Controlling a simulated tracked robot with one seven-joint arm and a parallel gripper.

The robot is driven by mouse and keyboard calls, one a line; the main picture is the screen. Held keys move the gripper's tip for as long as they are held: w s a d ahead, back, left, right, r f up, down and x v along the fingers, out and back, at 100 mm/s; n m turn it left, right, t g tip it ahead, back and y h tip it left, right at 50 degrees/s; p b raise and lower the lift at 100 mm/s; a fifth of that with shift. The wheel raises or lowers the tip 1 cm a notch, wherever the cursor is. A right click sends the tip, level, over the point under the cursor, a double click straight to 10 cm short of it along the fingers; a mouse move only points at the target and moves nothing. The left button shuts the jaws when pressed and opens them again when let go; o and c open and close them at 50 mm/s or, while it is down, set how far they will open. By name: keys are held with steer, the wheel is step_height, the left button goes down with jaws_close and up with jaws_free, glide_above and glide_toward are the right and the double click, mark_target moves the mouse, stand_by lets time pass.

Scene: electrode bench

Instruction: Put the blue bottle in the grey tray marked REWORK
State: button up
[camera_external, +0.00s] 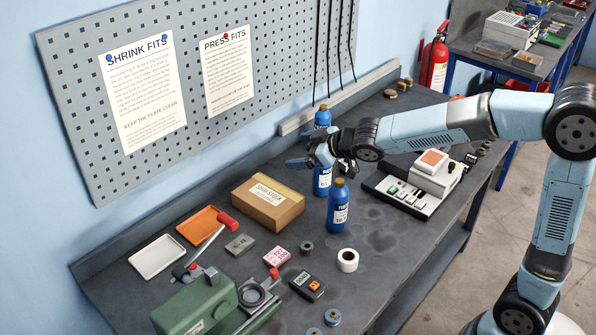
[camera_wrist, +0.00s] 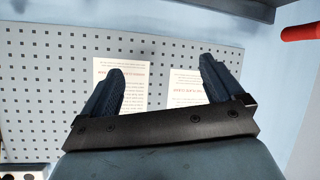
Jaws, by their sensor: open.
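Two blue bottles with white labels stand upright on the bench in the external view. The nearer blue bottle (camera_external: 340,208) is fully visible; the farther blue bottle (camera_external: 323,117) is partly hidden behind my gripper (camera_external: 300,160). My gripper is open, with nothing visible between its fingers, and points left toward the pegboard. Whether it touches the farther bottle I cannot tell. In the wrist view my gripper (camera_wrist: 160,66) shows both fingers apart, with no bottle in sight. A pale grey-white tray (camera_external: 157,257) lies at the left of the bench; no marking on it is readable.
An orange tray (camera_external: 203,226) lies beside the pale tray. A cardboard box (camera_external: 268,205) stands left of the bottles. A green press (camera_external: 205,303) with red-tipped levers is in front. A white tape roll (camera_external: 347,260) and a control unit (camera_external: 417,185) flank the nearer bottle.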

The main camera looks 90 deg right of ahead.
steer(key=s+a+r+g+y, duration=0.1)
steer(key=s+a, duration=0.1)
steer(key=a, duration=0.4)
steer(key=s+a+r, duration=0.2)
steer(key=a, duration=0.5)
steer(key=s+a+f+n+g+y, duration=0.1)
steer(key=s+a+f+n+y, duration=0.1)
steer(key=s+a, duration=1)
steer(key=s+a+f+n+g+y, duration=0.1)
steer(key=s+a+f+g+y, duration=0.1)
steer(key=s+a, duration=1.1)
steer(key=shift+s+a+f+n+g+y, duration=0.35)
steer(key=shift+a+f+y, duration=0.4)
steer(key=shift+y, duration=0.35)
